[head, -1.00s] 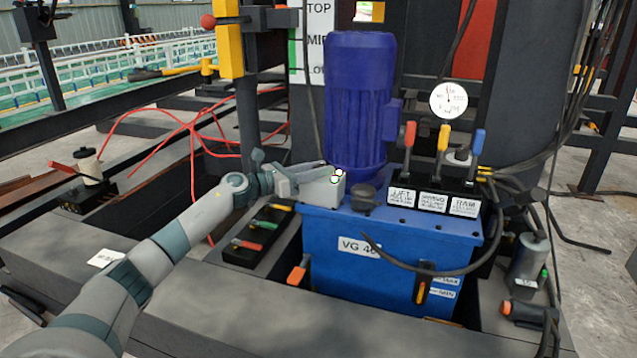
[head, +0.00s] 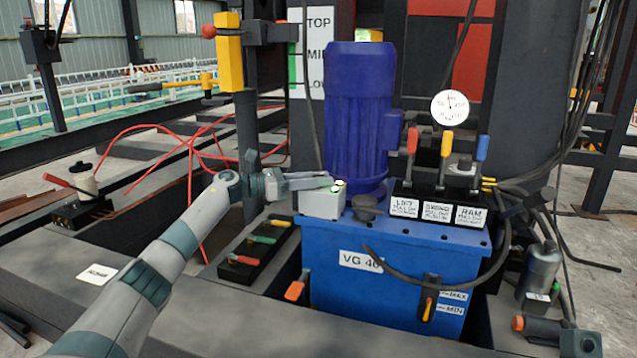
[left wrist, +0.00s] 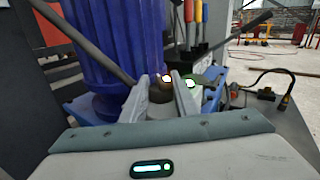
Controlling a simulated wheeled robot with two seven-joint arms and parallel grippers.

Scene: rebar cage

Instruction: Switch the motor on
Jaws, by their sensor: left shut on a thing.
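The motor (head: 362,115) is a ribbed blue-purple cylinder standing upright on the blue power unit (head: 395,275). A small pale switch box (head: 322,206) sits left of the motor's foot, with a white and a green round spot on its top. My left gripper (head: 331,183) is at the top of this box, its fingertips beside these spots. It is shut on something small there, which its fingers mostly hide.
A dark round cap (head: 367,205) stands right of the box. Three levers, red, yellow and blue (head: 447,145), rise behind it under a white gauge (head: 450,108). A small valve block (head: 257,250) with coloured handles lies left. Black hoses hang at right.

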